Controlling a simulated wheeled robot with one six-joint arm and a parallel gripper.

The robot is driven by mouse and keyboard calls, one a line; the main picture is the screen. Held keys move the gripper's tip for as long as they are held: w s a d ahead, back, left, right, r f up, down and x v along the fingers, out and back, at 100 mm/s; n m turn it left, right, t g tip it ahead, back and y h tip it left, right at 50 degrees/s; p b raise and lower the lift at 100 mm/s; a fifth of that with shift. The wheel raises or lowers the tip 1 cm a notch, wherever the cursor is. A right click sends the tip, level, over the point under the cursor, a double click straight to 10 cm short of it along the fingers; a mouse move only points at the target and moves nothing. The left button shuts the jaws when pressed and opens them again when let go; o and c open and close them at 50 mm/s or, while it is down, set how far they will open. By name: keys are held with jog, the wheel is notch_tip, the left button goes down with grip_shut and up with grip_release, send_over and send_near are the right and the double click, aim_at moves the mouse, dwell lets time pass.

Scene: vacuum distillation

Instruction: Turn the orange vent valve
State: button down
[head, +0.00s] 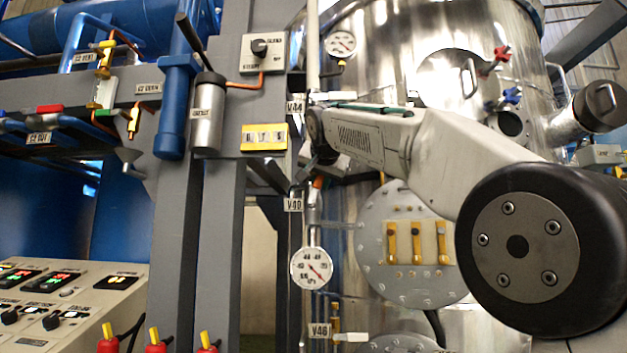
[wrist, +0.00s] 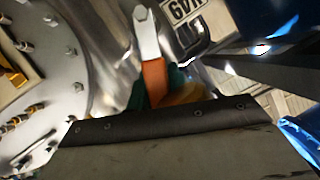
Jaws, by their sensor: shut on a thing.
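The orange vent valve (head: 318,183) shows in the head view as a small orange piece beside the V40 tag, just below the end of my arm. In the wrist view its orange part (wrist: 155,80) rises from behind the dark edge of my gripper and ends in a pale metal piece (wrist: 146,35). My gripper (wrist: 170,98) is shut on the valve; its fingertips are mostly hidden behind that dark edge, with green and yellow patches showing there. In the head view my arm reaches in from the right and my jaws are hard to make out.
A pressure gauge (head: 311,268) hangs just below the valve. The steel vessel (head: 350,215) with a bolted round flange (head: 375,262) stands close on the right. A grey post (head: 215,230) stands to the left. A control panel (head: 65,300) is at lower left.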

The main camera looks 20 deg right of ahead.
jog(key=shift+f, duration=0.1)
dwell(0.3)
jog(key=c, duration=1.3)
grip_release()
jog(key=shift+a, duration=0.1)
jog(key=shift+v, duration=3.9)
